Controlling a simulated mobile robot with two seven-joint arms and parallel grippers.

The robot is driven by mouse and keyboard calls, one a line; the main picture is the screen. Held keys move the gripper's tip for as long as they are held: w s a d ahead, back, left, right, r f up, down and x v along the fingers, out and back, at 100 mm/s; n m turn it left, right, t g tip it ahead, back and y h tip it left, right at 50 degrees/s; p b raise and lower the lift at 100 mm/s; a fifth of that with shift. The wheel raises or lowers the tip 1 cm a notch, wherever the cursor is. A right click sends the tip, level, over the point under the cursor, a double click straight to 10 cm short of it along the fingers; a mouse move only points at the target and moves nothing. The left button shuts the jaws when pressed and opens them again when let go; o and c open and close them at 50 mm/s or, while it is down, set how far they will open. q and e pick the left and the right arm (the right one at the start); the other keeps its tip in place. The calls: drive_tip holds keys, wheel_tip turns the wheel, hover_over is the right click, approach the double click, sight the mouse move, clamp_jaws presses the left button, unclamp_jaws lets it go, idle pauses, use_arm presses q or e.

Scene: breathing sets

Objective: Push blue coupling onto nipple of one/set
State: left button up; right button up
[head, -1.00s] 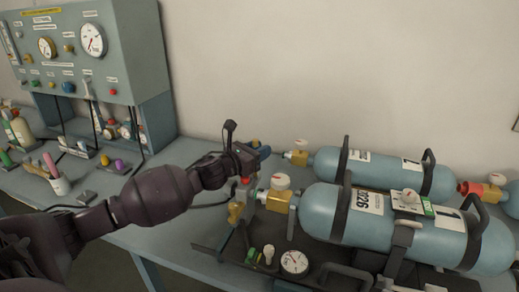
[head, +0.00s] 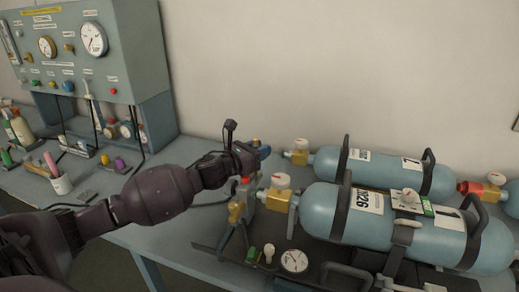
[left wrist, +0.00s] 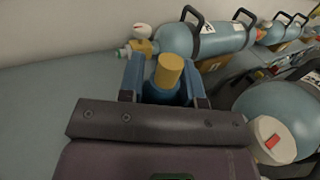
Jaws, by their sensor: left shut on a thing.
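My left gripper (head: 262,151) is shut on the blue coupling (left wrist: 160,94), which shows between its fingers in the left wrist view with its brass-coloured end (left wrist: 169,70) up. In the head view the gripper and wrist largely hide the coupling. The rear blue cylinder (head: 385,174) has a brass valve (head: 299,153) with a white-topped knob. In the left wrist view, a pale green nipple (left wrist: 122,52) sticks out left from that valve (left wrist: 141,46). The coupling is apart from this nipple, nearer the wrist camera. My right gripper is not in view.
The front cylinder (head: 350,212), with a brass valve (head: 279,194), lies in a dark frame beside my left wrist. A round gauge (head: 294,261) lies in front. A gauge panel (head: 85,45) stands at left. The table between panel and cylinders is mostly clear.

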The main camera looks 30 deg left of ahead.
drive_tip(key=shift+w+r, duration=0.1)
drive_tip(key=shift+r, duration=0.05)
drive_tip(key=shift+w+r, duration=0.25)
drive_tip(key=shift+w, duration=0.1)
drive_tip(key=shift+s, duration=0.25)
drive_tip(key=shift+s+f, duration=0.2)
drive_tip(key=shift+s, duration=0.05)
use_arm(q)
drive_tip(key=shift+f, duration=0.4)
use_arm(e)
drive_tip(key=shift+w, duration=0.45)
use_arm(q)
drive_tip(key=shift+s+f, duration=0.1)
drive_tip(key=shift+f, duration=0.05)
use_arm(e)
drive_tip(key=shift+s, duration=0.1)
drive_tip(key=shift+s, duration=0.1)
